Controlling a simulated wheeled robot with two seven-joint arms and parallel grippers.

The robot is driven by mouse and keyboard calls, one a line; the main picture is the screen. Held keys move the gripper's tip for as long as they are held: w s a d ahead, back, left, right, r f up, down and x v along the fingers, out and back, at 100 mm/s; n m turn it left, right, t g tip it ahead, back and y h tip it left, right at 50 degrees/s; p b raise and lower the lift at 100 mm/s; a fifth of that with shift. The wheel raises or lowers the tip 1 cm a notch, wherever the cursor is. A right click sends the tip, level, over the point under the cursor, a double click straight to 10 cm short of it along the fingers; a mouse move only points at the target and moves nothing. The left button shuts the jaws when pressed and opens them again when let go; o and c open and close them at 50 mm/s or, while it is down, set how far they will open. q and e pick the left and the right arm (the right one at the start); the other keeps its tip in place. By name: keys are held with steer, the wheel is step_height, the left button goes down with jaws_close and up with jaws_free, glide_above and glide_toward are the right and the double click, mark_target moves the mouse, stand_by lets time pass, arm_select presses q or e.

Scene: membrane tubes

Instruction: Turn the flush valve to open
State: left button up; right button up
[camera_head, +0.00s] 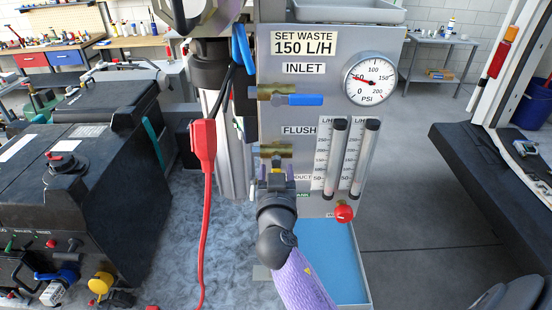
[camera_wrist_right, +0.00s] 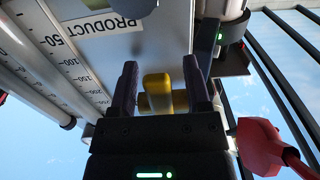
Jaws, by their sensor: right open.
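The flush valve (camera_head: 272,150) has a brass body on the grey panel, beside the FLUSH label. My right gripper (camera_head: 275,176) is just below the valve body and hides most of its handle in the head view. In the right wrist view the yellow handle (camera_wrist_right: 158,90) stands between the two dark fingers of the right gripper (camera_wrist_right: 160,84). The fingers are open, with a gap visible on both sides of the handle. My left gripper is not seen.
The inlet valve with its blue handle (camera_head: 298,100) is above. Two flow tubes (camera_head: 336,160) and a red knob (camera_head: 344,212) are close on the right. A red plug with cord (camera_head: 204,145) hangs at left. A blue-bottomed tray (camera_head: 335,260) lies below.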

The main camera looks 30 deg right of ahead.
steer(key=shift+c, duration=1)
jaws_close()
stand_by(0.5)
